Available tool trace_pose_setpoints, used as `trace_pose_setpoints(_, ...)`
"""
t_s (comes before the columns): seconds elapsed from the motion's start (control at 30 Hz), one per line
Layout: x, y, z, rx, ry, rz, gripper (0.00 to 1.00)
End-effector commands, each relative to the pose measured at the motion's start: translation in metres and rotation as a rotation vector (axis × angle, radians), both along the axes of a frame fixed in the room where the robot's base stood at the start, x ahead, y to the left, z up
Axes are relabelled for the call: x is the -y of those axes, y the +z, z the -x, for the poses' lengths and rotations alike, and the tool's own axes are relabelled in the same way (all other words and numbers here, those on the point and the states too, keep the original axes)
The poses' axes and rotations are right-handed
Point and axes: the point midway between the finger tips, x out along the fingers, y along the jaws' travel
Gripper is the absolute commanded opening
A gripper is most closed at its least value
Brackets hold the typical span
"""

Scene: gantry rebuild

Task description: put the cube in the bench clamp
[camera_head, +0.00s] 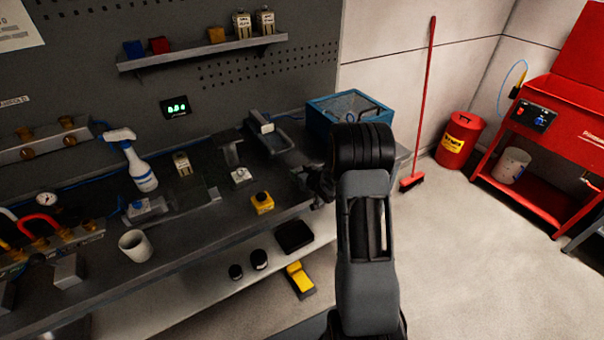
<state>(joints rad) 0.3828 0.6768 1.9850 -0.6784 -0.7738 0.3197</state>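My gripper (318,184) is at the right end of the dark workbench (195,236), near its front edge. It is small, dark and partly hidden by my arm, so I cannot tell whether its fingers are open or hold anything. I cannot tell for sure which thing is the cube. A small light-grey block (241,176) with a dark top sits on the bench, left of my gripper. A blue block (133,49), a red block (158,45) and an orange block (216,35) stand on the wall shelf. A grey metal fixture (148,208) on the bench may be the clamp.
A yellow box with a black knob (262,203) stands near the bench's front edge. A blue crate (324,112) is behind my arm. A white spray bottle (139,162) and a white cup (135,246) stand farther left. Open floor lies to the right.

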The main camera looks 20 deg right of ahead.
Motion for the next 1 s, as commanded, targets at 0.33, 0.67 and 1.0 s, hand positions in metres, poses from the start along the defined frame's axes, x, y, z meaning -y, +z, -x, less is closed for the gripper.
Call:
trace_pose_setpoints(0.33, 0.0001, -0.0025, -0.0002, 0.003, 0.0, 0.001, 0.22)
trace_pose_setpoints(0.67, -0.0001, -0.006, 0.0002, 0.001, 0.0, 0.001, 0.7)
trace_pose_setpoints(1.0, -0.0001, -0.0046, 0.0002, 0.001, 0.0, 0.001, 0.78)
